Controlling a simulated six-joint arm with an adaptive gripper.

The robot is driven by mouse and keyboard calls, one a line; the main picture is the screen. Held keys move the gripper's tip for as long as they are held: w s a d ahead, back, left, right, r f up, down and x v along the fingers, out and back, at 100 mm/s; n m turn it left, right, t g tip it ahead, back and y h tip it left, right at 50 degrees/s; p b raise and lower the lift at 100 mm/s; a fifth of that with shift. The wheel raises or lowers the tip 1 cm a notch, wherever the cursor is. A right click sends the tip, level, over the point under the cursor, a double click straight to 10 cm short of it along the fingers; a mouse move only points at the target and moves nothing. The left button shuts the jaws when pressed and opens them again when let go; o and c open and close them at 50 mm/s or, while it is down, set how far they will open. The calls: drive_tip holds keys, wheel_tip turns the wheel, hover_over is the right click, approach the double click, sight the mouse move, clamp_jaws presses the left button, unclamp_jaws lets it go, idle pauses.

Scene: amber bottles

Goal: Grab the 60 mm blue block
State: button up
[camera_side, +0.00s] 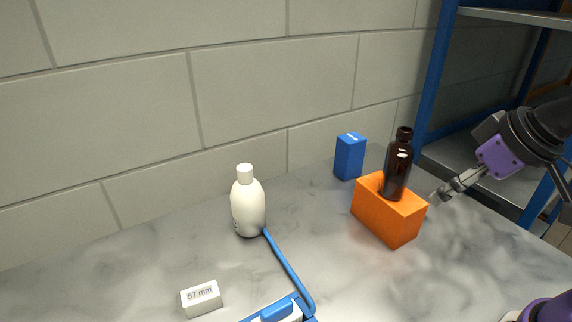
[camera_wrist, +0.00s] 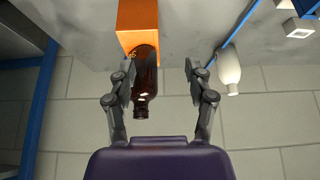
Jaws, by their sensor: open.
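The blue block (camera_side: 350,157) stands upright on the marble table near the wall, behind and left of the orange block (camera_side: 388,212). It has small pale lettering on top that I cannot read. I do not make it out in the wrist view. My gripper (camera_side: 447,191) is at the right, beside the orange block and apart from the blue block. In the wrist view my gripper (camera_wrist: 160,73) is open, with nothing held between its fingers. An amber bottle (camera_side: 397,168) rises from the orange block, and in the wrist view it appears near the left finger.
A white bottle (camera_side: 248,206) stands at the middle of the table. A white block marked 57 mm (camera_side: 201,299) and a blue-and-white item with a blue strap (camera_side: 288,267) lie in front. A blue-framed metal shelf (camera_side: 435,80) stands at the right. The left of the table is clear.

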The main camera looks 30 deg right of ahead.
drive_tip(key=o, duration=0.6)
drive_tip(key=shift+o, duration=0.2)
drive_tip(key=w+r, duration=0.1)
drive_tip(key=w, duration=0.2)
drive_tip(key=w+d+r, duration=0.1)
drive_tip(key=w, duration=0.2)
drive_tip(key=w+d+r, duration=0.1)
drive_tip(key=w, duration=0.2)
drive_tip(key=shift+w, duration=0.15)
approach(354, 138)
drive_tip(key=f, duration=0.1)
drive_tip(key=x, duration=0.5)
drive_tip(key=shift+d, duration=0.1)
drive_tip(key=shift+x, duration=2.85)
